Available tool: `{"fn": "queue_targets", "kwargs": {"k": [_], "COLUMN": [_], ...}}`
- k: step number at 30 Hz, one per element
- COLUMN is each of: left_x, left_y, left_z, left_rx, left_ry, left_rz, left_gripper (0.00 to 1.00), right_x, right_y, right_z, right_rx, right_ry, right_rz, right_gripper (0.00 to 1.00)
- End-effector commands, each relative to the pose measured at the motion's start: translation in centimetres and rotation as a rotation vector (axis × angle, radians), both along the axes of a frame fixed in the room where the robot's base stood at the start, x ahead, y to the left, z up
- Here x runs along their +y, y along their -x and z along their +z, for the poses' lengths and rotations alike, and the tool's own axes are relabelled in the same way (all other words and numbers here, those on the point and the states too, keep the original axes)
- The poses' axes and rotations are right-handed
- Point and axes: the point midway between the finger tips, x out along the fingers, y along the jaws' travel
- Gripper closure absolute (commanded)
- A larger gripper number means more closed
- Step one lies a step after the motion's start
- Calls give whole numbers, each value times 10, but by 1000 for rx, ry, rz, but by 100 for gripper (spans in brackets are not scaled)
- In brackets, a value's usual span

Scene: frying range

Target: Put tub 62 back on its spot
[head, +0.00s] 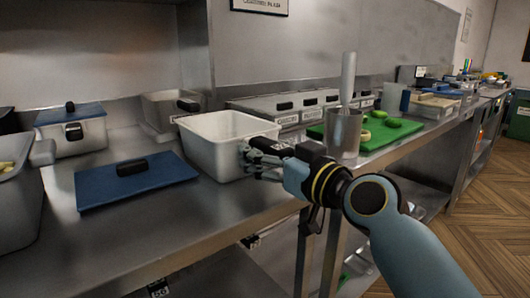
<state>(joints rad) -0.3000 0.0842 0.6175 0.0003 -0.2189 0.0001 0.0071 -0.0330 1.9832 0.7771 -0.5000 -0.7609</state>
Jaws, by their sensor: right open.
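An open, empty white tub (205,151) stands on the steel counter (190,218), near the middle of the head view. No number can be read on it, so I cannot tell whether it is tub 62. My right gripper (247,160) is open at the tub's right end, its fingers close against or around the wall there. The fingers overlap the tub's wall in the picture, and I cannot tell whether they touch it. A blue lid with a black handle (155,178) lies flat on the counter left of the tub. My left gripper is not in view.
A tub with a blue lid (77,138) and a grey tub (160,120) stand behind. Another tub (15,205) is at the left edge. A steel container (344,135) and green board (408,132) are to the right. Bare counter lies in front.

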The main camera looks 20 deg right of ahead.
Motion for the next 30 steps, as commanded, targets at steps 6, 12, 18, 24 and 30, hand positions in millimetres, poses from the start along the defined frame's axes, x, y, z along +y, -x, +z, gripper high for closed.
{"fn": "queue_targets", "kwargs": {"k": [6,12,18,24,30], "left_x": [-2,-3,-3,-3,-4], "left_y": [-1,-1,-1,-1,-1], "left_z": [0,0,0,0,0], "left_rx": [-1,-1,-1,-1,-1], "left_ry": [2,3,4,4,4], "left_rz": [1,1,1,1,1], "left_gripper": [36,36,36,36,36], "right_x": [-12,-27,-37,-39,-47], "right_y": [35,77,104,111,102], "right_z": [-2,-2,-2,-1,-53], "right_rx": [2,3,2,-1,95], "right_ry": [4,4,2,0,12], "right_rz": [0,1,1,0,-30], "right_gripper": [41,41,41,41,41]}}
